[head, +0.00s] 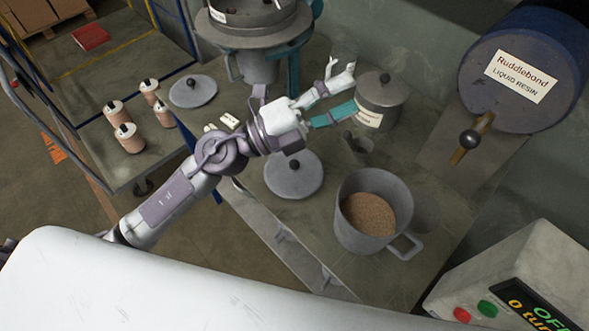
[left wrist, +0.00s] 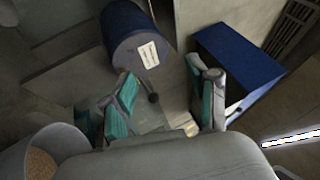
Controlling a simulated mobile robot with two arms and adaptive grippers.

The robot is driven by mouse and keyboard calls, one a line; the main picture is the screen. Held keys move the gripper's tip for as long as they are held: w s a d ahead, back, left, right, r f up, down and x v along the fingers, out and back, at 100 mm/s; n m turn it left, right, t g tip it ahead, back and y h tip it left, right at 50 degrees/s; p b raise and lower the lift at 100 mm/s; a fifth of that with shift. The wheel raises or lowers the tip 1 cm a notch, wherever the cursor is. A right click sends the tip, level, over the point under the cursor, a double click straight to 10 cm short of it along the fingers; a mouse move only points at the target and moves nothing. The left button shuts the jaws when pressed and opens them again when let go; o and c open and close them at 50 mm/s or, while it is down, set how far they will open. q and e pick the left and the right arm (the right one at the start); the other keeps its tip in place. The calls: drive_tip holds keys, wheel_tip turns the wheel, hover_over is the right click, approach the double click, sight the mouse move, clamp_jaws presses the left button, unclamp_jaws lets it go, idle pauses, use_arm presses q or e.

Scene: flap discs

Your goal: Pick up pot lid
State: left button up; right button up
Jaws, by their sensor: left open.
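A grey round pot lid (head: 294,177) with a dark knob lies flat on the bench, below my left gripper in the head view. Another similar lid (head: 193,91) lies farther left. A grey pot (head: 378,112) with a label stands at the back, and a knobbed lid (head: 383,84) sits on it. My left gripper (head: 345,95) is open, its fingers pointing toward this pot; I cannot tell the exact gap. Nothing shows between the fingers of the left gripper (left wrist: 165,85) in the left wrist view. My right gripper is out of view.
A mug-like pot (head: 372,210) of brown granules stands at the front right. A blue resin drum (head: 522,70) overhangs the right side. A control box (head: 520,280) is at lower right. Several copper-coloured cylinders (head: 128,138) stand at left. A machine (head: 258,30) stands at the back.

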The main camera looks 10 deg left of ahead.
use_arm(q)
wheel_tip(320, 180, down, 3)
drive_tip(key=s+d+m+g, duration=0.2)
drive_tip(key=m+g, duration=0.3)
drive_tip(key=m+g+y, duration=0.3)
drive_tip(key=m+y, duration=0.2)
drive_tip(key=y, duration=1)
approach(293, 162)
drive_tip(key=p+x, duration=0.2)
drive_tip(key=x, duration=0.2)
drive_tip(key=shift+w+f, duration=0.25)
drive_tip(key=shift+f, duration=0.1)
drive_tip(key=p+x, duration=0.1)
drive_tip(key=x, duration=0.1)
drive_tip(key=p+x, duration=0.1)
drive_tip(key=x, duration=0.1)
drive_tip(key=shift+s+d+f+p, duration=0.15)
drive_tip(key=shift+f+p, duration=0.15)
drive_tip(key=shift+w+d+f, duration=0.15)
drive_tip(key=shift+w+f, duration=0.05)
drive_tip(key=shift+f, duration=0.35)
clamp_jaws()
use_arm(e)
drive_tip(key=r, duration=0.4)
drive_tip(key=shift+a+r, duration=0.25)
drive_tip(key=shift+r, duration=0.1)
